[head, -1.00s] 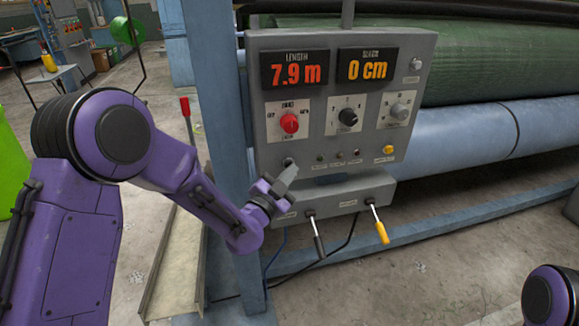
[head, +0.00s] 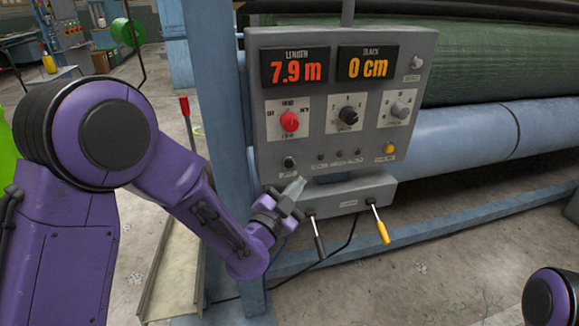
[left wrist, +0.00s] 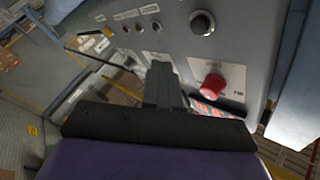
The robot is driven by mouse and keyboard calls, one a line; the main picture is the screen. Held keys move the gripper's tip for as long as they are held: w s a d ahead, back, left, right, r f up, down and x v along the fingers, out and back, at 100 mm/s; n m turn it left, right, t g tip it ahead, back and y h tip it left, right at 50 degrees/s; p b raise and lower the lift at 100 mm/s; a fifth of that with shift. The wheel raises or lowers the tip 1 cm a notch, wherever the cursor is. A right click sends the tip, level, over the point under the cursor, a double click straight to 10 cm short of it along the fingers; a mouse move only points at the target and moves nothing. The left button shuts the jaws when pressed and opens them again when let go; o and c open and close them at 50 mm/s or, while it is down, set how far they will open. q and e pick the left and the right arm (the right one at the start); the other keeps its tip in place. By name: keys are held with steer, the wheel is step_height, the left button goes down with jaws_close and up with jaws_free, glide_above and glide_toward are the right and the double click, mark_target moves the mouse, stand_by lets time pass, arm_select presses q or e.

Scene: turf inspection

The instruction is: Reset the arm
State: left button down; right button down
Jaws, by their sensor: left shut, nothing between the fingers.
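My left gripper (head: 291,190) is shut and empty. In the head view it is in front of the lower part of the grey control panel (head: 262,122), below the black button (head: 289,162) and beside the lever box (head: 345,195). I cannot tell whether it touches the panel. In the left wrist view the closed fingers (left wrist: 162,82) point at the panel face, with a red knob (left wrist: 213,86) to their right. My right gripper is out of view; only a purple part of my right arm shows at the bottom right.
The panel displays read 7.9 m and 0 cm. A black-handled lever (head: 318,240) and a yellow-handled lever (head: 379,226) hang under the lever box. A blue post (head: 222,120) stands left of the panel. The green turf roll (head: 500,60) lies behind.

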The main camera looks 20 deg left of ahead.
arm_select(q)
steer(key=shift+s+d, duration=0.1)
steer(key=shift+s, duration=0.05)
stand_by(0.3)
steer(key=s+a+f+n+g+y, duration=0.2)
steer(key=s+a+f+n+g, duration=0.1)
steer(key=f+n, duration=0.3)
steer(key=s+a+f+n+g+y, duration=0.1)
steer(key=s+a+f+n+g, duration=0.2)
steer(key=f, duration=0.6)
steer(key=s+a+f+n+g+y, duration=0.2)
steer(key=s+f+n, duration=0.25)
steer(key=f, duration=0.25)
steer(key=s+a+f+n+g, duration=0.1)
steer(key=s+f, duration=0.3)
steer(key=s, duration=0.4)
steer(key=s+a+f+n+g+y+p, duration=0.1)
steer(key=s+f+g, duration=0.3)
steer(key=s, duration=0.4)
steer(key=s+a+f+n+g+y, duration=0.1)
steer(key=s+a+f+g, duration=0.2)
steer(key=s+f, duration=0.2)
steer(key=s, duration=0.3)
steer(key=shift+a+f+p, duration=0.35)
